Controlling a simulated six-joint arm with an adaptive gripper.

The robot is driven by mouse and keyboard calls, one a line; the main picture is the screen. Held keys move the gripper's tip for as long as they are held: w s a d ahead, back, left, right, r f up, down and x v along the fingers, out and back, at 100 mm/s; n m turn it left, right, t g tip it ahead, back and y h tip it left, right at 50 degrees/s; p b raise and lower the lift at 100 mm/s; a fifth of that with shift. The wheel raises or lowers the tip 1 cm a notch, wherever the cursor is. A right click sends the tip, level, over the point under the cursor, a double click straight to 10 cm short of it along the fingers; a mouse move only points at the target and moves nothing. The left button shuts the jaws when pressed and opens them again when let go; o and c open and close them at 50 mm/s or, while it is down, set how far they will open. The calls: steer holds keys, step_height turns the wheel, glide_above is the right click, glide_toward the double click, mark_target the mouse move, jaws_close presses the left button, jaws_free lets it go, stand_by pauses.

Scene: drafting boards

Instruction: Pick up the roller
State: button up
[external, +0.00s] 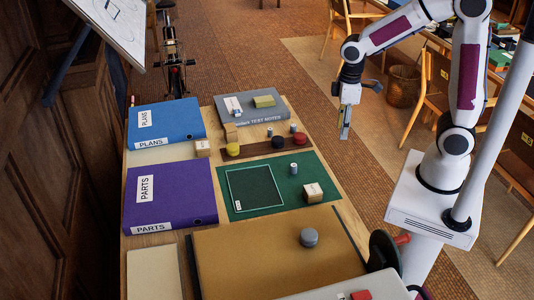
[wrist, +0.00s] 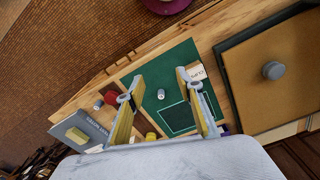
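Small grey cylinders are in view, and I cannot tell for certain which one is the roller. One grey cylinder (external: 293,168) stands on the green mat (external: 275,207); it also shows between my fingers in the wrist view (wrist: 160,94). Two more, a right one (external: 293,128) and a left one (external: 270,132), stand near the dark strip. A wider grey round piece (external: 309,237) sits on the tan board, also in the wrist view (wrist: 273,70). My gripper (external: 345,134) is open and empty, above and right of the table edge; its fingers (wrist: 159,76) are spread apart.
The dark strip (external: 262,146) holds yellow, dark and red round pieces. Blue (external: 165,122) and purple (external: 170,195) binders lie left; a grey book (external: 252,104) lies at the back.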

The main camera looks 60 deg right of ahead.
steer(key=w+a+f+n+g, duration=0.1)
steer(key=w+a+f+n, duration=0.3)
steer(key=w+f+n, duration=0.65)
steer(key=n, duration=0.4)
glide_above(294, 165)
steer(key=s, duration=0.1)
steer(key=shift+a+f+m+t, duration=0.15)
steer(key=shift+f+m+t, duration=0.15)
steer(key=shift+f, duration=0.45)
steer(key=shift+w+n, duration=0.2)
steer(key=shift+n, duration=1.05)
steer(key=shift+f, duration=1.3)
steer(key=shift+f, duration=0.1)
steer(key=shift+w+f, duration=0.15)
steer(key=shift+f, duration=1.1)
steer(key=shift+w+f, duration=0.15)
steer(key=shift+f, duration=1.1)
